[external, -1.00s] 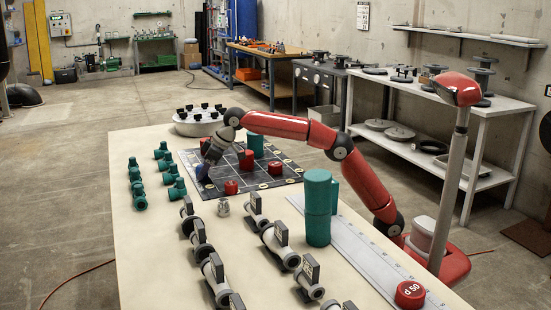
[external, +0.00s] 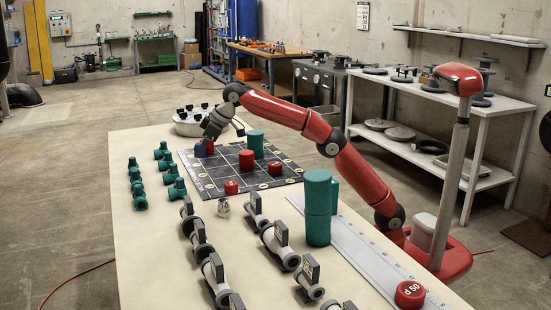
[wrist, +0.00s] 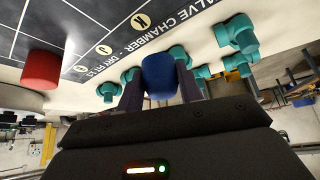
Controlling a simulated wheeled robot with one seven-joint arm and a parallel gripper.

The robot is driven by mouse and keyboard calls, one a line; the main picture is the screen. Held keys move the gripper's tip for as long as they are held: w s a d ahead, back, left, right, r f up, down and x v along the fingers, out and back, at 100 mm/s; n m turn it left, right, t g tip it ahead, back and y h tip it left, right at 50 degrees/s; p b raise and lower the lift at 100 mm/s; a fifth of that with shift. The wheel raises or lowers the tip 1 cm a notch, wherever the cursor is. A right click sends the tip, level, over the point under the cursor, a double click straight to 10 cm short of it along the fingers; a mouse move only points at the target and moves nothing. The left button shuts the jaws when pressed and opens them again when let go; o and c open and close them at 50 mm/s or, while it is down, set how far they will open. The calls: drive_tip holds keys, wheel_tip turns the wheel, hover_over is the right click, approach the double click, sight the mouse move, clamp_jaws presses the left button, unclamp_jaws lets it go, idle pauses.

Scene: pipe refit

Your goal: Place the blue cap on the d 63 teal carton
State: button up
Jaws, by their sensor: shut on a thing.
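My gripper (external: 203,150) is shut on the blue cap (external: 200,151), at the left side of the dark marked board (external: 225,178). In the wrist view the blue cap (wrist: 159,74) sits between my gripper's two fingers (wrist: 160,92). Teal cylinders stand in view: one on the board (external: 255,141) and a tall one (external: 318,205) on the table right of the board, with another partly hidden behind it. I cannot read a d 63 mark on any of them, so I cannot tell which is the carton.
Red pieces (external: 246,160) stand on the board, one right behind the blue cap. Teal fittings (external: 137,185) line the table's left side; grey valves (external: 280,245) fill its front. A red d 50 piece (external: 410,294) sits on the long scale (external: 365,262). A round tray (external: 190,126) stands behind.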

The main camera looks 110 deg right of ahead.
drive_tip(key=shift+w+d+r, duration=0.1)
drive_tip(key=shift+w+r, duration=0.2)
drive_tip(key=shift+r, duration=0.25)
drive_tip(key=shift+s+r, duration=0.1)
drive_tip(key=shift+r, duration=0.25)
drive_tip(key=shift+s+r, duration=0.1)
drive_tip(key=shift+r, duration=0.05)
drive_tip(key=shift+s, duration=0.1)
